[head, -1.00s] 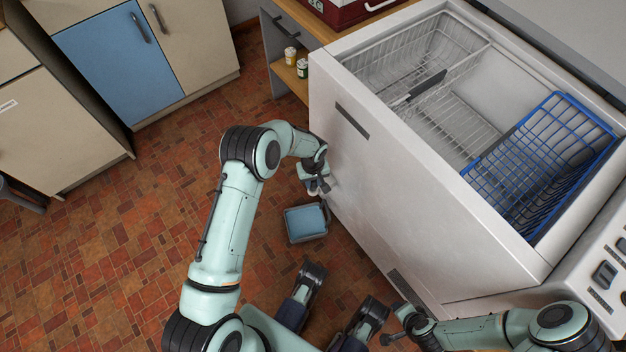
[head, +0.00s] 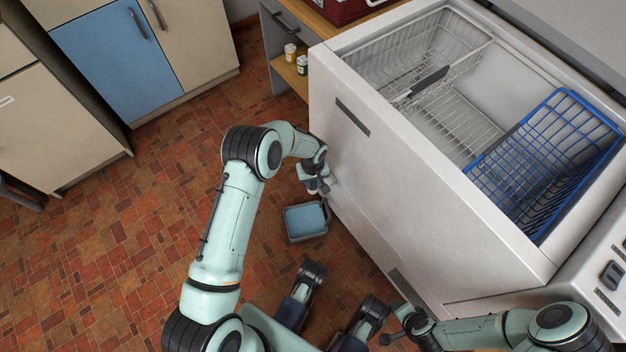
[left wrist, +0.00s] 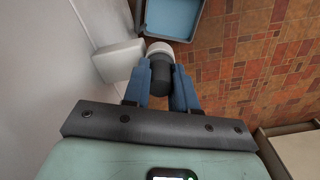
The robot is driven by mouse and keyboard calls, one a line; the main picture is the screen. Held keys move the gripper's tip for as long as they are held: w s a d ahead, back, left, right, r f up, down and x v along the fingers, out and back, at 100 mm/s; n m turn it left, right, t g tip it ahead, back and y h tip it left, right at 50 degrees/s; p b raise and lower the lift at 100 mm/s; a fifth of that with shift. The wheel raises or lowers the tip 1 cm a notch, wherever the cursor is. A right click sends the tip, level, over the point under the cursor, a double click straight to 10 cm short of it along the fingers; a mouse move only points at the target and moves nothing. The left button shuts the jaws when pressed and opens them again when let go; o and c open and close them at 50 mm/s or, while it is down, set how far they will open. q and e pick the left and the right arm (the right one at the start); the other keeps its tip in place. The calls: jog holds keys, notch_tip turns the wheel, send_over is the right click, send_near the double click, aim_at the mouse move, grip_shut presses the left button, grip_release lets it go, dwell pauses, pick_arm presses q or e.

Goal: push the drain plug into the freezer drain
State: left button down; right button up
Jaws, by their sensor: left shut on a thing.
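My left gripper (head: 314,190) is low beside the front wall of the white chest freezer (head: 400,190). The left wrist view shows its blue fingers (left wrist: 159,88) shut on a dark cylindrical plug (left wrist: 161,72). A pale round piece lies at the plug's far end; I cannot tell whether it belongs to the plug or the drain. A white block (left wrist: 118,61) projects from the freezer wall, left of the plug. The drain opening itself is not clearly visible. My right gripper (head: 388,336) is at the bottom by the freezer; its jaws are unclear.
A grey tray with a blue inside (head: 306,220) is on the tiled floor below my left gripper. The freezer is open, with a white wire basket (head: 425,50) and a blue one (head: 545,165). A wooden shelf with small jars (head: 291,52) stands behind. Floor to the left is clear.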

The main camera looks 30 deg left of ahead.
pick_arm(q)
jog(key=shift+f, duration=0.3)
dwell(0.4)
jog(key=c, duration=0.8)
grip_release()
